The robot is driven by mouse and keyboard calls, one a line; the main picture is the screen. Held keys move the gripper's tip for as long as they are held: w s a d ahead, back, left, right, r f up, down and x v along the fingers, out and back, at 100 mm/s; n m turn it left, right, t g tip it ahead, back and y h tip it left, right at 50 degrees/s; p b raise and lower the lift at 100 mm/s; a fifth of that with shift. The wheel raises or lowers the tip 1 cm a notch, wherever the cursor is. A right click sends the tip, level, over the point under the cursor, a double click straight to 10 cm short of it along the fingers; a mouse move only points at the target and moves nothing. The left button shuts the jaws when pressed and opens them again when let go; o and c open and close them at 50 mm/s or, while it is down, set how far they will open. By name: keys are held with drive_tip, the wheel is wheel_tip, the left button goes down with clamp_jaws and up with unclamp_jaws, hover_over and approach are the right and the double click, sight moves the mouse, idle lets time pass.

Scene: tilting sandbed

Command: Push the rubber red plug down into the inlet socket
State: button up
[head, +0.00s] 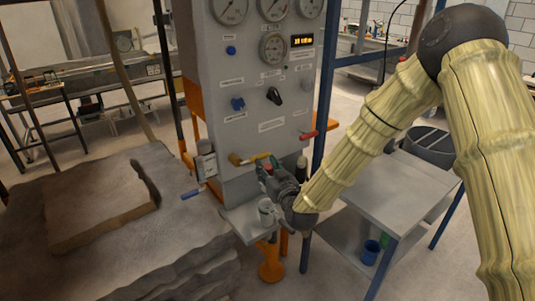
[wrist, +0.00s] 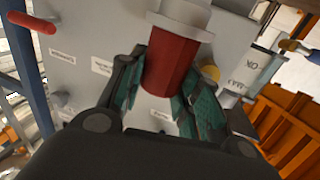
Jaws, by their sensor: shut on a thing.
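The red plug (wrist: 168,66) is a red cylinder between the green-padded fingers of my gripper (wrist: 164,86) in the wrist view. The gripper is shut on it. The plug's far end meets a light grey round piece (wrist: 183,18), which looks like the inlet socket; I cannot tell how deep the plug sits in it. In the head view my gripper (head: 268,172) is beside the lower front of the grey panel, above a small shelf. The plug is not clearly visible there, hidden by the gripper. A light grey cup-like piece (head: 266,211) stands on the shelf, below the gripper.
The grey panel (head: 262,100) with gauges and knobs rises behind my gripper. A red lever (head: 308,135) and a yellow lever (head: 248,158) jut from it. The sandbed (head: 140,235) lies at left. A grey table (head: 400,190) stands at right.

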drive_tip(key=shift+w+a+r, duration=0.1)
drive_tip(key=shift+w, duration=0.35)
drive_tip(key=shift+s+r, duration=0.65)
drive_tip(key=shift+s, duration=0.2)
drive_tip(key=shift+w+f+b, duration=0.3)
drive_tip(key=shift+w+f, duration=0.3)
drive_tip(key=shift+f, duration=0.35)
drive_tip(key=shift+s+f+b, duration=0.25)
drive_tip(key=shift+s+b, duration=0.15)
drive_tip(key=shift+b, duration=0.15)
drive_tip(key=shift+w+f+b, duration=0.25)
drive_tip(key=shift+f+b, duration=0.45)
drive_tip(key=shift+f, duration=0.45)
drive_tip(key=shift+s+f+b, duration=0.15)
drive_tip(key=shift+f+b, duration=0.3)
drive_tip(key=shift+f, duration=0.55)
